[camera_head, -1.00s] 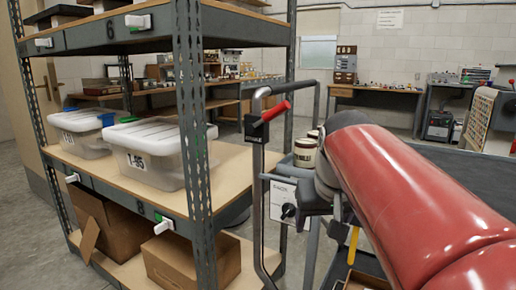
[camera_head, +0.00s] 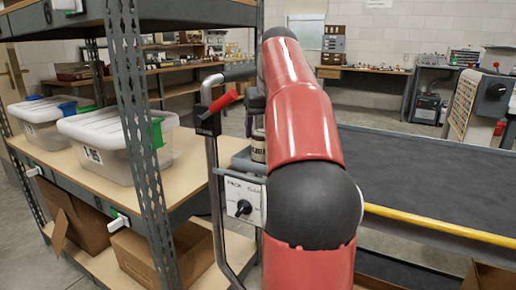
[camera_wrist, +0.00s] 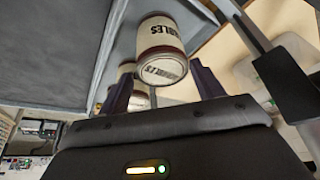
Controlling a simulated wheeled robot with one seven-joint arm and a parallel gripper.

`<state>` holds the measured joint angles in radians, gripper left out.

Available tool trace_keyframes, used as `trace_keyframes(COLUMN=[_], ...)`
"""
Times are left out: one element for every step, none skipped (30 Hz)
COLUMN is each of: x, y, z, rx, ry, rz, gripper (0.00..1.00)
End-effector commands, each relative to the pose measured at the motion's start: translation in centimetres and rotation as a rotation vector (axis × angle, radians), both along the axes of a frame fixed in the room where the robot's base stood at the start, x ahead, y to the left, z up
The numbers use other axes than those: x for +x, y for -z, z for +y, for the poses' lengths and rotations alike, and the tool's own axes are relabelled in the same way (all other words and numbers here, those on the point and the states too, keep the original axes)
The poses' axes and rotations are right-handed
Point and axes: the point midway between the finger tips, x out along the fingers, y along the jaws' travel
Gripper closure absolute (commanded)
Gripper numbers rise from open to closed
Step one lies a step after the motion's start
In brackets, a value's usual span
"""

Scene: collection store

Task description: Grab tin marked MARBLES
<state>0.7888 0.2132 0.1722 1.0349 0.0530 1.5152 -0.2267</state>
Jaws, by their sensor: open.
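In the wrist view a cream tin with a dark brown band and dark lettering ending in "BLES" (camera_wrist: 160,34) is just ahead of my gripper (camera_wrist: 161,84). Its near end also carries lettering. The two dark fingers are apart, one on each side of the tin's near end, with a gap showing; whether either touches it I cannot tell. A second tin (camera_wrist: 126,71) shows partly behind the left finger. In the head view one cream tin (camera_head: 258,146) shows on the cart's grey tray, partly covered by my red arm.
The cart has an upright handle with a red grip (camera_head: 222,102) and a white panel with a knob (camera_head: 243,203). A metal shelf with lidded plastic boxes (camera_head: 122,150) and cardboard boxes stands at left. A dark flat surface with a yellow rail (camera_head: 440,226) is at right.

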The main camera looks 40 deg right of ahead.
Motion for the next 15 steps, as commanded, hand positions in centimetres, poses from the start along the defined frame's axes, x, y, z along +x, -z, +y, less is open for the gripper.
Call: trace_keyframes(x=[0.1, 0.2, 0.2, 0.3, 0.4, 0.4, 0.5, 0.7, 0.9, 1.0, 1.1, 1.2, 1.2, 1.3, 1.3], y=[0.8, 1.1, 1.7, 2.1, 2.7, 3.3, 3.8, 4.2, 4.6, 4.9, 5.1, 5.3, 5.4, 5.4, 5.4], z=[0.0, 0.0, 0.1, 0.1, 0.1, 0.2, 0.2, 0.1, 0.0, 0.0, -0.1, -0.1, -0.1, -0.1, -0.2], rx=[0.000, 0.000, 0.001, 0.000, 0.000, 0.000, 0.000, 0.000, 0.001, 0.001, -0.001, -0.001, -0.001, -0.001, -0.001], ry=[0.000, 0.000, 0.000, 0.000, 0.000, 0.000, 0.000, 0.000, 0.000, 0.001, 0.001, 0.000, 0.000, 0.000, 0.000], rz=[0.000, 0.000, 0.001, 0.001, 0.001, 0.001, 0.001, 0.001, 0.002, 0.001, 0.000, 0.000, -0.001, -0.001, -0.001], gripper=[0.33, 0.33, 0.33, 0.33, 0.33, 0.33, 0.33, 0.33, 0.33, 0.33, 0.33, 0.33, 0.33, 0.33, 0.33])
